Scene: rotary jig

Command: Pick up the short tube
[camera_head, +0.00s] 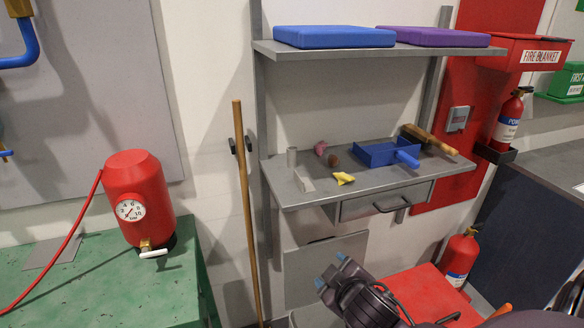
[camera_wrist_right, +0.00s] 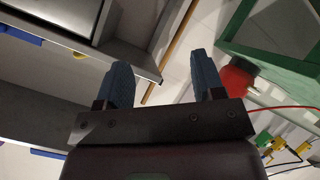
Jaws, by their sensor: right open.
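A short grey tube (camera_head: 291,157) stands upright at the left end of the grey middle shelf (camera_head: 400,181) in the head view. A light grey angled block (camera_head: 304,181) lies just in front of it. My right gripper (camera_head: 331,270) is below and in front of the shelf, apart from the tube. Its two blue-grey fingers are spread with nothing between them, as the right wrist view (camera_wrist_right: 160,65) also shows. I cannot make out the tube in the wrist view. My left gripper is not in view.
A yellow piece (camera_head: 343,178), pink (camera_head: 320,147) and brown lumps, a blue tray (camera_head: 379,153) and a wooden-handled tool (camera_head: 429,138) share the shelf. An upper shelf (camera_head: 350,51) overhangs it. A wooden pole (camera_head: 244,200) stands left; a drawer (camera_head: 375,204) hangs below.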

